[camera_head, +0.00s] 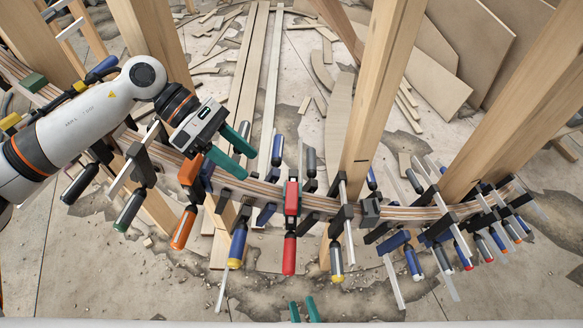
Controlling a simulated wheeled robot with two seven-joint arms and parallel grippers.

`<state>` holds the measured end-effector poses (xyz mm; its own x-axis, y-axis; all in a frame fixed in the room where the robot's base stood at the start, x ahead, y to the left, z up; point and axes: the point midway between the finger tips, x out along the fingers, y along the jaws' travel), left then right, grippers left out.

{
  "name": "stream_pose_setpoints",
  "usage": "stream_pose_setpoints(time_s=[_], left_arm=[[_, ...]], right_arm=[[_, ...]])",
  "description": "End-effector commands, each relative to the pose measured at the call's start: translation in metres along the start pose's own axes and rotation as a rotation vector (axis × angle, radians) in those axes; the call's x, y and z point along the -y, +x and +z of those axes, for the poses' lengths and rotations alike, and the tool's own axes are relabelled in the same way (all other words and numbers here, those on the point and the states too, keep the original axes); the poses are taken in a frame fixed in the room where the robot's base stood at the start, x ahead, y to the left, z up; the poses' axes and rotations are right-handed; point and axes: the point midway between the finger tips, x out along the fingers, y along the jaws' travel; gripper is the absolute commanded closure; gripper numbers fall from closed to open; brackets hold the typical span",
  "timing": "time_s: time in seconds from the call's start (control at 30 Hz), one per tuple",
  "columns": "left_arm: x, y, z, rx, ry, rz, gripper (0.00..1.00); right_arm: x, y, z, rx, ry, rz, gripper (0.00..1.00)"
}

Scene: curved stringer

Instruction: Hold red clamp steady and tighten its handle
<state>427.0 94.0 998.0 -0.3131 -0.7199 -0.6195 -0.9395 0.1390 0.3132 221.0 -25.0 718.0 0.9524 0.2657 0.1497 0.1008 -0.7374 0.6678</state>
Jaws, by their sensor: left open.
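The red clamp (291,199) sits on the curved laminated wood strip near the middle of the head view. Its red handle (289,254) hangs down below the strip. My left gripper (248,163) has green fingers and is open, above and to the left of the red clamp, apart from it. Nothing shows between its fingers. My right gripper (302,301) shows only as two green fingertips at the bottom edge, below the red handle. They stand apart with nothing between them; the rest of that arm is out of view.
Several other clamps crowd the strip, including an orange-handled one (183,228) on the left and a blue-and-yellow one (237,245) beside the red handle. A wooden post (376,100) rises right of the red clamp. Planks and offcuts litter the floor behind.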

Motion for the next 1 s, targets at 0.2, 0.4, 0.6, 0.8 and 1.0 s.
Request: stream_pose_setpoints(time_s=[0.2, 0.4, 0.6, 0.8, 1.0], left_arm=[[0.020, 0.110, -0.057, 0.008, 0.282, -0.025, 0.49], [0.013, 0.191, -0.088, 0.108, 0.667, -0.027, 0.49], [0.023, 0.185, -0.060, 0.459, 1.156, 0.083, 0.49], [0.039, 0.136, -0.032, 0.763, 1.402, 0.257, 0.49], [0.046, 0.106, -0.020, 0.910, 1.488, 0.373, 0.49]], right_arm=[[0.000, 0.000, 0.000, 0.000, 0.000, 0.000, 0.64], [0.000, 0.000, 0.000, 0.000, 0.000, 0.000, 0.64], [0.000, 0.000, 0.000, 0.000, 0.000, 0.000, 0.64], [0.000, 0.000, 0.000, 0.000, 0.000, 0.000, 0.64], [0.000, 0.000, 0.000, 0.000, 0.000, 0.000, 0.64]])
